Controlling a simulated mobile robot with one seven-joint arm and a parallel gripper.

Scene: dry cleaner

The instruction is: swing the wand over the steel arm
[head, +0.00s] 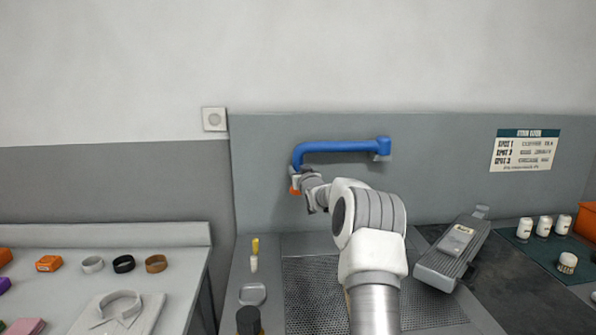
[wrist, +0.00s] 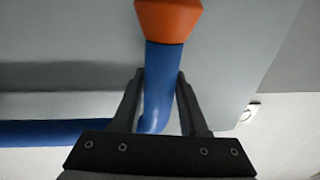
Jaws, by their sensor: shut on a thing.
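The wand (head: 340,147) is a blue tube mounted on the grey back panel. It runs left from its bracket, then bends down to an orange nozzle (head: 295,190). My gripper (head: 298,180) is at the wand's left, down-turned end. In the wrist view, the two dark fingers of my gripper (wrist: 160,80) stand on either side of the blue tube, just behind the orange nozzle (wrist: 168,18). The jaws are shut on the wand. A long grey metal arm (head: 436,268), which looks like the steel arm, lies to the right of my arm with a pale labelled item on it.
A perforated plate (head: 312,295) lies below the wand. A white table (head: 70,270) at left holds a folded shirt (head: 120,315) and several small items. White bottles (head: 525,229) stand on a green mat at right. Open air lies between wand and grey arm.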

